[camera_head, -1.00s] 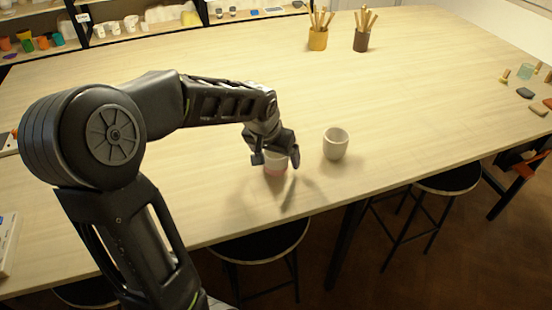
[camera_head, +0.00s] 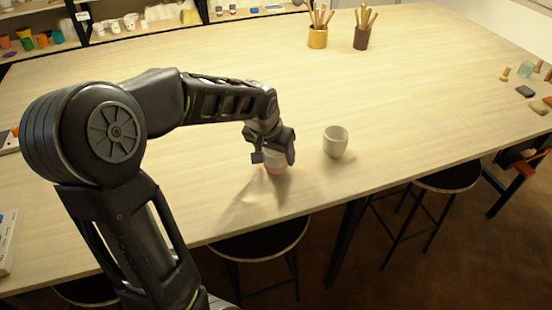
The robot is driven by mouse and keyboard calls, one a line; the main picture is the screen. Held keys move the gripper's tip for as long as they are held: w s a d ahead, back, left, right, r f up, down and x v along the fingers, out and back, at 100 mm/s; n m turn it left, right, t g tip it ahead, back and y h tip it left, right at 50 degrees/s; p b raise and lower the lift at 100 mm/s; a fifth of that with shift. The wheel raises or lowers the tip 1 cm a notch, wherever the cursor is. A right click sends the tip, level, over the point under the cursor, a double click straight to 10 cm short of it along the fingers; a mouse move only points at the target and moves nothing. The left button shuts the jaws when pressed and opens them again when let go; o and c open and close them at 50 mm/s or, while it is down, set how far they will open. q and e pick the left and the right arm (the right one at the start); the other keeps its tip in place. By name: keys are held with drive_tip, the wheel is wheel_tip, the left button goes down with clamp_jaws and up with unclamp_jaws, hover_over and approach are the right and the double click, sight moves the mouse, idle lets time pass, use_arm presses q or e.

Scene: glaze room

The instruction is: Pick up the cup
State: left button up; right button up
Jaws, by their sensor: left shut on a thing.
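A small cup (camera_head: 276,168), whitish above with a pinkish lower part, is on or just above the wooden table. My left gripper (camera_head: 274,158) reaches down over it and is shut on it, with a finger on each side. The gripper hides the cup's upper part and rim. A second cup (camera_head: 336,142), plain off-white, stands upright a short way to the right, apart from the gripper. My right gripper is not in view.
The wooden table (camera_head: 420,90) is mostly clear. A yellow holder (camera_head: 318,38) and a brown holder (camera_head: 362,37) with wooden tools stand at the back. Small tools and blocks lie at the right edge. Stools (camera_head: 262,243) stand below the front edge.

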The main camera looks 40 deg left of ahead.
use_arm(q)
drive_tip(key=c, duration=0.9)
drive_tip(key=shift+r, duration=0.1)
wheel_tip(320, 180, up, 10)
drive_tip(key=shift+f+b, duration=0.1)
drive_tip(key=shift+b, duration=0.4)
